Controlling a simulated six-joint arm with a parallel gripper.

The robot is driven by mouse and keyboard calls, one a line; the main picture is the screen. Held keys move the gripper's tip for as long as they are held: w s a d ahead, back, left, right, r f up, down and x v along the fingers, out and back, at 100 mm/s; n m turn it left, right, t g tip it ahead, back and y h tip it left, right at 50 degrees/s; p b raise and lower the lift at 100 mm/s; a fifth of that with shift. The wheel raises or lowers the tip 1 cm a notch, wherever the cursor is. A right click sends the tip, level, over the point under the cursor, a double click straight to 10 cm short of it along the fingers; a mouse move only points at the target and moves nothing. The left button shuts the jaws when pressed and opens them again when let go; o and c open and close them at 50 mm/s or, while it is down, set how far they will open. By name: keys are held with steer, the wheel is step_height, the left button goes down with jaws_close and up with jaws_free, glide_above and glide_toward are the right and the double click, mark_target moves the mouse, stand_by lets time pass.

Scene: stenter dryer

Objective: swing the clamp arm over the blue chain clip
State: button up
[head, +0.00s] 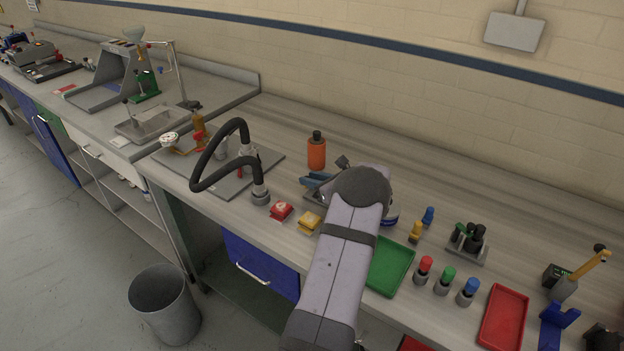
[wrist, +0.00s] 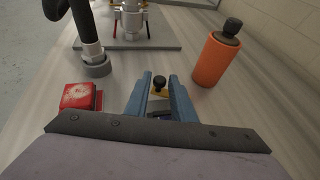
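A yellow arm (head: 588,266) with a black knob at its upper end rises at a slant from a grey pivot at the far right of the bench in the head view; it looks like the clamp arm. A blue bracket-like piece (head: 556,322) stands just in front of it and may be the chain clip; the yellow arm is not over it. My gripper (wrist: 159,78) shows two blue fingers held apart with nothing gripped. In the head view my gripper (head: 316,181) is far to the left of the yellow arm, partly hidden by my arm.
An orange bottle (head: 317,153), red block (head: 281,211) and yellow block (head: 309,222) stand near my gripper. Between it and the yellow arm lie a green tray (head: 390,266), several coloured pegs, a grey holder (head: 467,246) and a red tray (head: 504,316). Bare bench lies behind.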

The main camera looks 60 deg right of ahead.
jaws_close()
steer(key=shift+d, duration=0.1)
steer(key=shift+s+d+n+t+y+b, duration=0.15)
steer(key=shift+s+n+y+b, duration=0.1)
steer(key=shift+n+y, duration=0.35)
steer(key=shift+s+a+n+t+y+b, duration=0.15)
steer(key=shift+n+y+b, duration=0.1)
steer(key=shift+n+y, duration=0.3)
steer(key=shift+s+d+n+y+b, duration=0.15)
steer(key=shift+s+n+y+b, duration=0.1)
steer(key=shift+n+y+b, duration=0.35)
steer(key=shift+s+d+n+y+b, duration=0.1)
steer(key=shift+s+n+y+b, duration=0.1)
steer(key=shift+n+y+b, duration=0.35)
steer(key=shift+s+r+y, duration=0.1)
steer(key=shift+y, duration=0.2)
steer(key=shift+o, duration=2)
jaws_free()
